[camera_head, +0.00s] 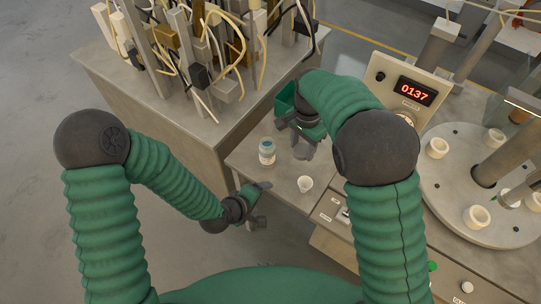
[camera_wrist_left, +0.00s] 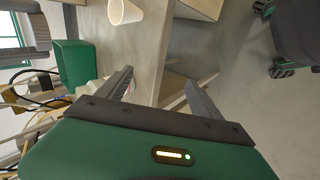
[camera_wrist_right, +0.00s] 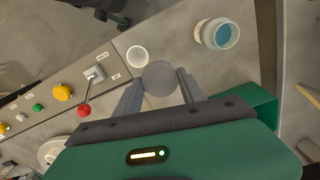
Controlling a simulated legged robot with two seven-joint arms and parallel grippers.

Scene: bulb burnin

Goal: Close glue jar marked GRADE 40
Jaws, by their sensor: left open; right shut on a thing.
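The glue jar (camera_head: 267,150) stands upright on the grey bench, left of my right gripper (camera_head: 301,135). In the right wrist view the jar (camera_wrist_right: 220,34) is open, with blue-teal contents showing; its marking is not readable. My right gripper is shut on a round grey lid (camera_wrist_right: 160,78), held apart from the jar. The lid lies between the fingertips in the right wrist view. My left gripper (camera_wrist_left: 160,80) is open and empty, past the bench's near edge; it also shows in the head view (camera_head: 260,203).
A small white cup (camera_head: 305,184) stands on the bench near the jar. A green bin (camera_head: 285,98) is behind my right gripper. A control panel (camera_wrist_right: 75,90) with buttons and a lever lies right of the cup in the head view. A wired rack stands at back left.

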